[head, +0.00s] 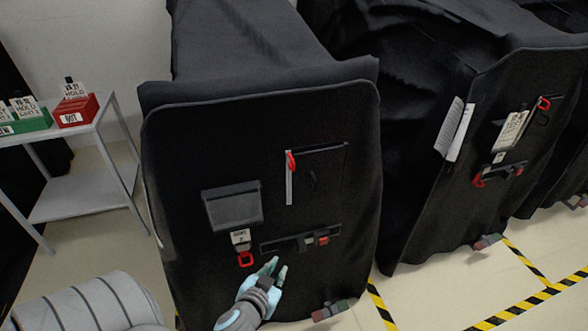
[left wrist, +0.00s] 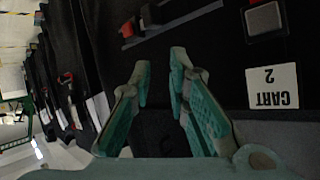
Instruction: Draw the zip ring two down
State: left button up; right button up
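The red zip ring (head: 291,160) is at the upper end of a pale vertical zip strip (head: 289,188) on the black cover of the nearest cart (head: 190,150). A dark slit outline runs right from its top. My left gripper (head: 276,269) is low in front of this cover, well below the ring, near a recessed bar. In the left wrist view its two teal fingers (left wrist: 160,85) are apart with nothing between them. I cannot pick out the zip ring in that view. My right gripper is not in view.
A grey box (head: 232,205) and a recessed bar with red parts (head: 305,241) are on the same cover. Another covered cart (head: 430,190) stands right, a shelf with a red box (head: 76,112) left.

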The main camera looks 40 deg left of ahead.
aim_at(293, 167)
pick_arm(q)
notch_tip(293, 167, up, 23)
jog(key=n+t+y, duration=0.2)
jog(key=n+t, duration=0.1)
jog(key=t, duration=0.2)
jog(key=x, duration=1.4)
jog(key=shift+w+a+r, duration=0.15)
jog(key=shift+w+r, duration=0.05)
jog(key=shift+r, duration=0.05)
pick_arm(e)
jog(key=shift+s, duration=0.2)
pick_arm(q)
grip_shut()
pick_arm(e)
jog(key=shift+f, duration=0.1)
